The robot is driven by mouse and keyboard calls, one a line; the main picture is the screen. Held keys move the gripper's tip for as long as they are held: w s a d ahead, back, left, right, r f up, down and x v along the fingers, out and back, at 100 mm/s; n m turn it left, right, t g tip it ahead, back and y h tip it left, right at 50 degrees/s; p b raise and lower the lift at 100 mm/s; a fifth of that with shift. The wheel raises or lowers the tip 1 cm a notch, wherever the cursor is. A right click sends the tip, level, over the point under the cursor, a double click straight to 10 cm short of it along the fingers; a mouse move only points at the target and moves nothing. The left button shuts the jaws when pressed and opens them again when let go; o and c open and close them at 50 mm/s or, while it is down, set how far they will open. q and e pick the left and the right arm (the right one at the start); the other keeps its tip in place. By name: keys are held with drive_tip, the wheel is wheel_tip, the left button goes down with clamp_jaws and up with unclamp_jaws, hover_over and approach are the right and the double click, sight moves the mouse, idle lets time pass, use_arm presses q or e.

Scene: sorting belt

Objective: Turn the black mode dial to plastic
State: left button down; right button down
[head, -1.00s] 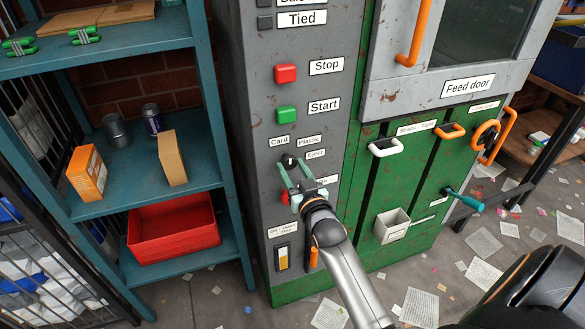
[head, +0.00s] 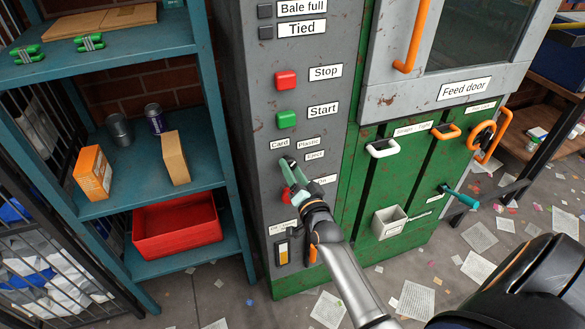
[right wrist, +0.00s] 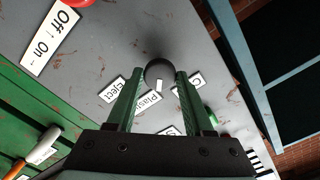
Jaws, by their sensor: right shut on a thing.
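The black mode dial (right wrist: 160,71) is a round knob on the grey panel, with a white mark on its lower side in the right wrist view. The mark points roughly at the Plastic label (right wrist: 149,104). The Card label (right wrist: 190,83) and Eject label (right wrist: 113,89) lie to either side. My right gripper (right wrist: 160,80) is shut on the dial, one green finger on each side. In the head view my right gripper (head: 288,163) reaches up to the panel and largely hides the dial. My left gripper is not in view.
Above the dial are the green Start button (head: 286,119) and red Stop button (head: 285,80). A red button (head: 287,195) sits just below, partly behind my gripper. A blue shelf (head: 185,186) with a red bin (head: 177,230) stands left. Papers litter the floor.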

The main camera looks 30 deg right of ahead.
drive_tip(key=shift+r+m, duration=0.15)
drive_tip(key=shift+m, duration=0.55)
drive_tip(key=shift+c, duration=1.4)
unclamp_jaws()
